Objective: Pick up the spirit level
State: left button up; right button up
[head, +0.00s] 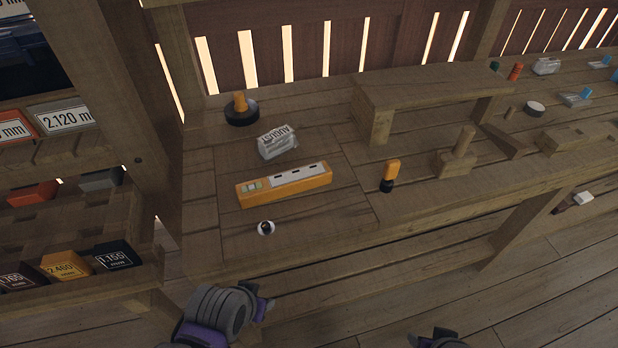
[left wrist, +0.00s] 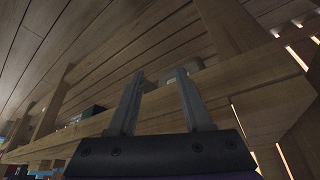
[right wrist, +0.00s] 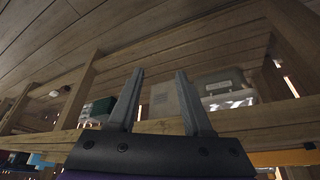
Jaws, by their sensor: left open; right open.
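The spirit level (head: 270,191) appears to be the long orange bar with a pale panel on top, lying flat on the wooden workbench in the head view. My left gripper (head: 263,301) is in front of the bench, below and apart from the bar. In the left wrist view the left gripper (left wrist: 160,78) has its fingers apart with nothing between them. My right gripper (head: 435,338) is at the bottom edge of the head view, only partly visible. The right wrist view shows the right gripper (right wrist: 160,76) open and empty. Neither wrist view shows the bar.
A small round item (head: 265,228) is in front. An orange-handled tool (head: 390,176) stands to the right. Labelled bins (head: 65,268) are at left. A raised wooden shelf (head: 430,85) stands at back.

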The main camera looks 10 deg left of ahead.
aim_at(265, 189)
jog(key=l+u, duration=0.2)
jog(key=u, duration=0.15)
jog(key=i+l+u, duration=0.1)
jog(key=u, duration=0.25)
jog(key=l+u, duration=0.35)
